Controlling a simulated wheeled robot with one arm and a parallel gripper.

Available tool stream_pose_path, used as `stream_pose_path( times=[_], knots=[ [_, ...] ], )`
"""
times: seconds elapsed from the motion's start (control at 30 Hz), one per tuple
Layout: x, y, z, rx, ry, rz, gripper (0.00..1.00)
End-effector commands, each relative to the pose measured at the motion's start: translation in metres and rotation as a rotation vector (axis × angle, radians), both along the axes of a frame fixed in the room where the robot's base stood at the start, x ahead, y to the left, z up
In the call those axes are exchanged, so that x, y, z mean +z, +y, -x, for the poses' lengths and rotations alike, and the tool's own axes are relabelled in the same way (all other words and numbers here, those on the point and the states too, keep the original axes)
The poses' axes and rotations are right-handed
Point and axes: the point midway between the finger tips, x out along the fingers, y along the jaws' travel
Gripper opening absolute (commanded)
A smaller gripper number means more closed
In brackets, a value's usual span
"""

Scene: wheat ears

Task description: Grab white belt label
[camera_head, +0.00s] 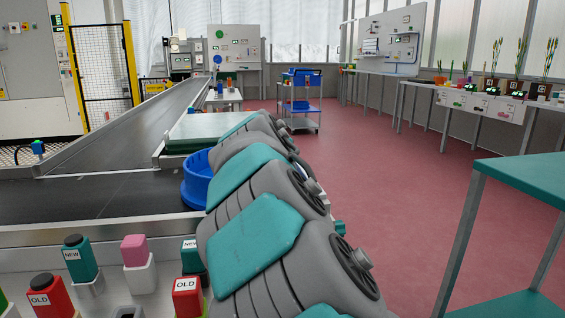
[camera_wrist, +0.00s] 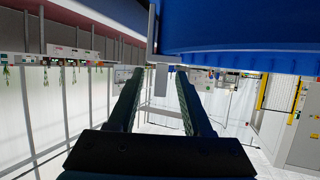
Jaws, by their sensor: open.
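My gripper (camera_wrist: 159,73) is open in the wrist view, its two dark fingers apart, with nothing clearly held. A small pale grey upright piece (camera_wrist: 161,79) shows between the fingertips; I cannot tell whether it is the white belt label or a part farther off. A large blue round-edged container (camera_wrist: 235,38) fills the top right of the wrist view, close to the fingers. In the head view, a blue tub (camera_head: 194,187) stands on the dark conveyor belt (camera_head: 110,198), partly hidden by my arm. My gripper is hidden there. I can make out no white label on the belt.
In front of the belt are red OLD pieces (camera_head: 49,298), teal NEW pieces (camera_head: 80,262) and a pink piece (camera_head: 134,250) in pale holders. A teal table (camera_head: 530,180) stands at right. Red floor (camera_head: 400,200) is open between. A blue cart (camera_head: 302,100) stands farther back.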

Motion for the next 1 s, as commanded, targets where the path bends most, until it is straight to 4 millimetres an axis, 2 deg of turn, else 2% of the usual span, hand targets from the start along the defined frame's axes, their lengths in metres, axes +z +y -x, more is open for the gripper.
stream_pose_path(
  times=[0.07, 0.5, 1.0],
  knots=[
    [0.0, 0.0001, 0.0002, 0.0, 0.0, 0.0, 0.48],
    [-0.0001, 0.0, 0.0004, 0.0, 0.0, 0.0, 0.0],
    [0.0, 0.0, 0.0005, 0.0, 0.0, 0.0, 0.0]
  ],
)
